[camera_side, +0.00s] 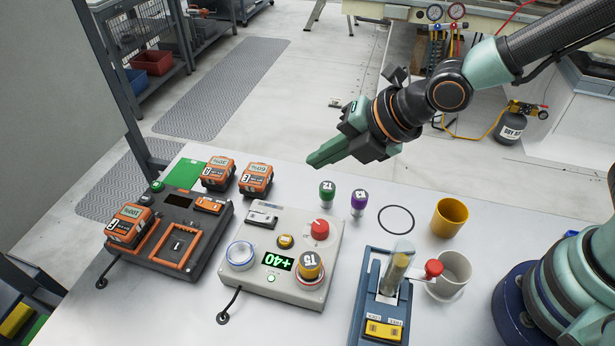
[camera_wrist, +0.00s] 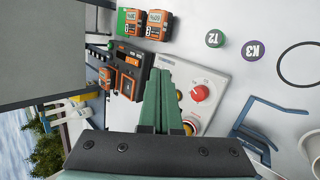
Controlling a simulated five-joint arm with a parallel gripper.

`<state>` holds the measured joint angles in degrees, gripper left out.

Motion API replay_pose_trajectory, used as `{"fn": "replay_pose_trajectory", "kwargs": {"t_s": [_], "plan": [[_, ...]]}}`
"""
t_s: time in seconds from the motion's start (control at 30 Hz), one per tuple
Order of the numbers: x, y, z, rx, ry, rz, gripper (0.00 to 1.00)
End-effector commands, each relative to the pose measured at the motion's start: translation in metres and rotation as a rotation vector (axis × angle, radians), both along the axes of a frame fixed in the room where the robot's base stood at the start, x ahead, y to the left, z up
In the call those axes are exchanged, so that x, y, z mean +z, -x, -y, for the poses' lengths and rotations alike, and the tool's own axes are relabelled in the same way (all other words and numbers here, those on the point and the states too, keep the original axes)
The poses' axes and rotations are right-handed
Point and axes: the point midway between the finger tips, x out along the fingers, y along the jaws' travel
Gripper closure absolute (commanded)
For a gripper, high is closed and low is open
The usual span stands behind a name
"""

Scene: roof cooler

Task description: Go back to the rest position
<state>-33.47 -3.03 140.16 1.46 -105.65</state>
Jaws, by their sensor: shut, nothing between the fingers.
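My gripper (camera_side: 318,160) is shut and empty. In the side view it hangs in the air above the back part of the white table (camera_side: 290,180), pointing left and a little down, apart from everything on the table. In the wrist view its closed green fingers (camera_wrist: 162,98) reach up the middle and cover part of the light grey control box (camera_wrist: 205,78). That box (camera_side: 290,222) shows a green +40 display, a red knob and an orange-topped piece marked 15 in the side view.
A dark charger (camera_side: 205,225) with orange batteries stands at left. A green piece (camera_side: 327,190) and a purple piece (camera_side: 359,200) stand behind the control box. A black ring (camera_side: 396,219), yellow cup (camera_side: 448,217), white cup (camera_side: 455,270) and blue fixture (camera_side: 370,300) are at right.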

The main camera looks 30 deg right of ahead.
Motion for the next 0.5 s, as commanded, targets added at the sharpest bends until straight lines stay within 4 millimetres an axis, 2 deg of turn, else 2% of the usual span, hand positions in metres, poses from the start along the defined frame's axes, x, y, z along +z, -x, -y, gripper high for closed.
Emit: {"fn": "replay_pose_trajectory", "kwargs": {"t_s": [0.03, 0.23, 0.5], "plan": [[0.011, -0.006, 0.018, -0.126, -0.058, -0.042, 1.0], [0.039, -0.008, 0.084, -0.645, -0.303, -0.231, 1.0], [0.072, 0.015, 0.168, -1.358, -0.67, -0.411, 1.0]]}}
